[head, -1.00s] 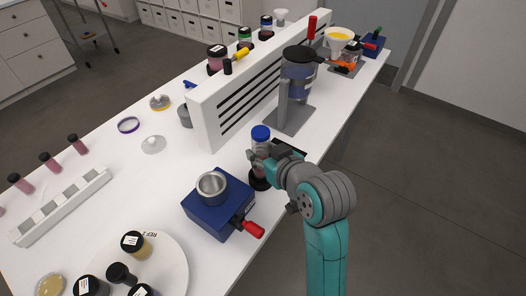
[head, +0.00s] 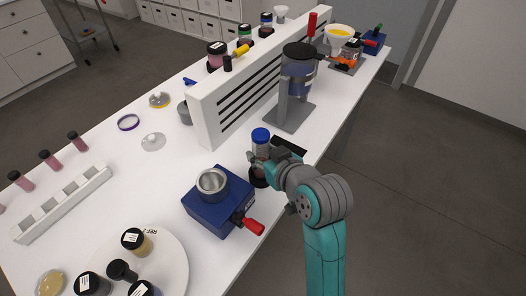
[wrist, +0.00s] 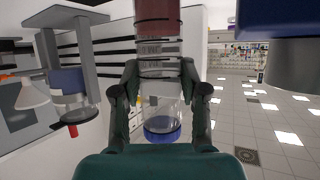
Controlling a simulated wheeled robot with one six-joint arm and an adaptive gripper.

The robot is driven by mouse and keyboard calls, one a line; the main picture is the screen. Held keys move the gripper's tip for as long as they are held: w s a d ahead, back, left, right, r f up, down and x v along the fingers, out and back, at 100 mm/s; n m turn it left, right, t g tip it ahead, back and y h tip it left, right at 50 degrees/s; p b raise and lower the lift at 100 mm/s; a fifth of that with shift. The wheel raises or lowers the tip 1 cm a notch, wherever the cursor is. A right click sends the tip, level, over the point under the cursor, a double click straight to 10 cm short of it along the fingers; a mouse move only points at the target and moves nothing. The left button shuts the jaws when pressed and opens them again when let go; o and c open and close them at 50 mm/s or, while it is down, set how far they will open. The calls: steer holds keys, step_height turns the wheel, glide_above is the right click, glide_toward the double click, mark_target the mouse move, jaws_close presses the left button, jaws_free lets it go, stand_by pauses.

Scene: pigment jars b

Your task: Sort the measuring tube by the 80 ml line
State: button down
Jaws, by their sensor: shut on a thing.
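The measuring tube (head: 262,147) stands upright at the table's right edge, with a blue cap on top and a dark round base below. In the wrist view, which is upside down, the tube (wrist: 160,60) shows reddish contents in its base end, a clear part, dark bands and the blue cap. No 80 ml line can be read. My gripper (head: 260,161) is shut on the tube's body from the right; in the wrist view, its fingers (wrist: 160,72) lie on both sides of it.
A blue box (head: 218,205) with a metal cup and red handle stands close in front. A white slotted panel (head: 245,90) and a grey stand (head: 291,115) are behind. A white rack (head: 62,205), pink vials and a round plate (head: 170,262) with jars are left. Bare table lies between.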

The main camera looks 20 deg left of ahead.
steer(key=shift+f, duration=0.95)
steer(key=c, duration=0.5)
jaws_free()
steer(key=shift+c, duration=0.2)
steer(key=v, duration=1.2)
steer(key=s+d+f+m+t+h, duration=0.2)
steer(key=s+d+f+m, duration=0.15)
steer(key=d+f, duration=0.4)
steer(key=s+d+f+m+t+h, duration=0.2)
steer(key=s+d+f+m+h, duration=0.1)
steer(key=s+d+f, duration=0.4)
steer(key=s+d+f+m+h, duration=0.1)
steer(key=s+d+h, duration=0.1)
steer(key=s, duration=0.8)
steer(key=s+d+m+t+h, duration=0.1)
steer(key=s+d, duration=0.4)
steer(key=s, duration=0.5)
steer(key=shift+s+d+f+t+h, duration=0.3)
steer(key=shift+d+f+h, duration=0.05)
steer(key=shift+h, duration=0.05)
